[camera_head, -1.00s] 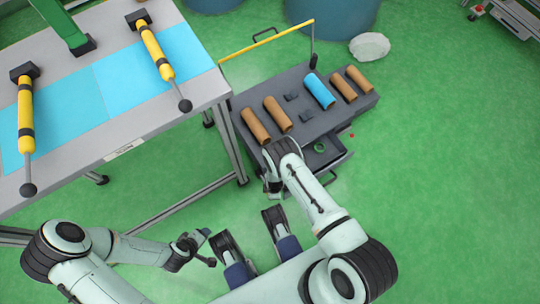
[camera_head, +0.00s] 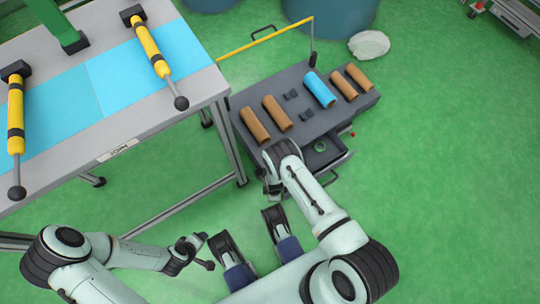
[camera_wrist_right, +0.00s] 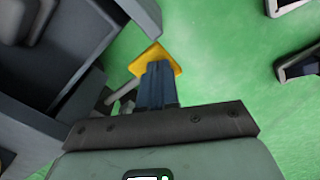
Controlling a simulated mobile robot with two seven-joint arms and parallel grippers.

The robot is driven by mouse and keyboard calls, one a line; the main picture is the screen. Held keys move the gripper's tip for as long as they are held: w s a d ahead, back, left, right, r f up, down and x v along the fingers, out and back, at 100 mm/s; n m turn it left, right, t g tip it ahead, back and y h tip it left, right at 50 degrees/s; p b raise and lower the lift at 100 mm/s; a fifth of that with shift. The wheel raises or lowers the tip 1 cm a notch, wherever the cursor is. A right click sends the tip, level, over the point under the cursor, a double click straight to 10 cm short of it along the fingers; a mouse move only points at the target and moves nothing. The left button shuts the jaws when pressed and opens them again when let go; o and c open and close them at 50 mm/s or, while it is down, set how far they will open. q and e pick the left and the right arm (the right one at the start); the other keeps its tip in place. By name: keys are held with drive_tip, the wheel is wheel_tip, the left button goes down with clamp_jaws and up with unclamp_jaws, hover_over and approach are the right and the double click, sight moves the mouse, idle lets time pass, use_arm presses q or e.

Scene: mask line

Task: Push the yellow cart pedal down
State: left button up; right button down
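The yellow pedal (camera_wrist_right: 157,60) shows in the right wrist view, low beside the dark grey cart, with a grey bar running from it. In that view my right gripper (camera_wrist_right: 157,68) has its dark fingers together, and they overlap the pedal's near part. I cannot tell whether they touch it. The cart (camera_head: 330,118) is in the head view with a yellow handle bar (camera_head: 262,40); the pedal is hidden there. My right gripper is mostly hidden under its wrist at the cart's near side. My left gripper (camera_head: 206,250) is away from the cart, its fingers too small to read.
The cart top carries several brown tubes (camera_head: 277,113) and one blue tube (camera_head: 319,90). An open drawer (camera_head: 325,158) sticks out on its near side. A table (camera_head: 190,105) with yellow-handled tools (camera_head: 16,115) stands left. Green floor (camera_head: 450,180) is clear to the right.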

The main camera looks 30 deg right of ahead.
drive_tip(key=shift+f+b, duration=0.3)
drive_tip(key=shift+f, duration=0.15)
use_arm(q)
drive_tip(key=shift+w+d+p+v, duration=0.1)
drive_tip(key=shift+d+p+v, duration=0.05)
drive_tip(key=shift+p+v, duration=1.15)
drive_tip(key=shift+w+d+p+v, duration=0.1)
drive_tip(key=shift+d+p+v, duration=0.1)
drive_tip(key=shift+p+v, duration=1.1)
use_arm(e)
wheel_tip(320, 180, up, 8)
use_arm(q)
drive_tip(key=shift+r, duration=0.1)
use_arm(e)
drive_tip(key=shift+r, duration=0.15)
